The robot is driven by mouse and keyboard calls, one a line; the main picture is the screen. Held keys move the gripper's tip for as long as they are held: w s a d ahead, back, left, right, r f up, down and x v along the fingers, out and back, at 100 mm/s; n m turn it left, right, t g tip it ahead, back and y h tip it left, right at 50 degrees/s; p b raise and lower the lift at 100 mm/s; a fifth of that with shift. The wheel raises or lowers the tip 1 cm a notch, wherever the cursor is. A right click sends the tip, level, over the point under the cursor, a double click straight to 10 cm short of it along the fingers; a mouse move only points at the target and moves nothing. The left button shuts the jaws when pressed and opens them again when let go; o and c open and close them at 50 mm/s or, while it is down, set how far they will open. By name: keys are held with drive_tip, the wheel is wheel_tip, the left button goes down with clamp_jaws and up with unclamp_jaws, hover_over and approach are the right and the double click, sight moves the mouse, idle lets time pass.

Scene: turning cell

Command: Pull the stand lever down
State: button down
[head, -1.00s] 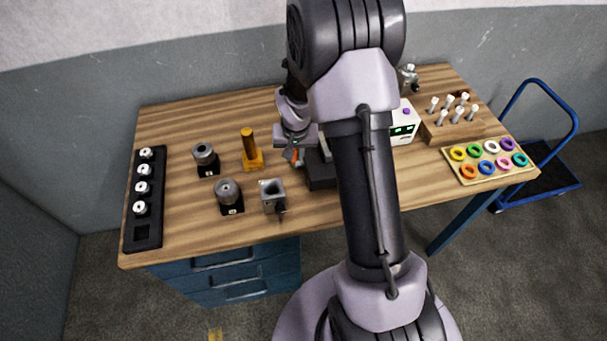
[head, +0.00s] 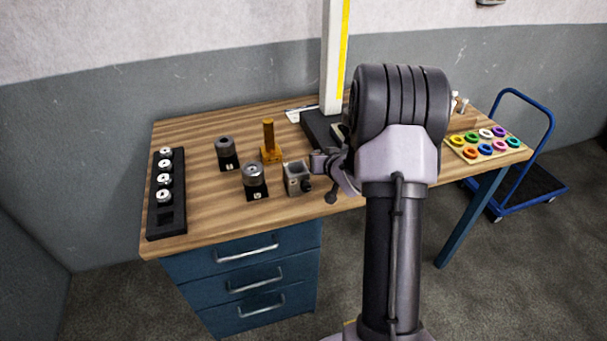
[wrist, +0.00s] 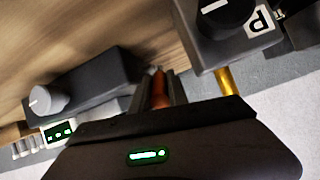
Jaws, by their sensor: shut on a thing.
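The stand shows in the head view as a tall pale column with a yellow strip (head: 335,60) on a black base (head: 318,128). In the wrist view my gripper (wrist: 161,85) is shut on a reddish-brown grip, which looks like the stand lever's handle (wrist: 159,92). The rest of the lever is hidden. In the head view my arm covers the fingers and the handle, so the lever's angle cannot be told there.
Left of my wrist are a grey vise-like block (head: 296,178), a yellow post (head: 269,143) and two dark cylinders (head: 254,175) (head: 226,149). A black rack (head: 167,218) lies far left. In the wrist view, a dark box marked P (wrist: 236,38) sits close beside the fingers.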

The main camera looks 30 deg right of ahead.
drive_tip(key=shift+s+f+t+b, duration=0.15)
drive_tip(key=shift+f+t+b, duration=0.3)
drive_tip(key=shift+b, duration=0.75)
drive_tip(key=shift+r, duration=0.1)
drive_tip(key=c, duration=1.3)
unclamp_jaws()
drive_tip(key=shift+a, duration=0.1)
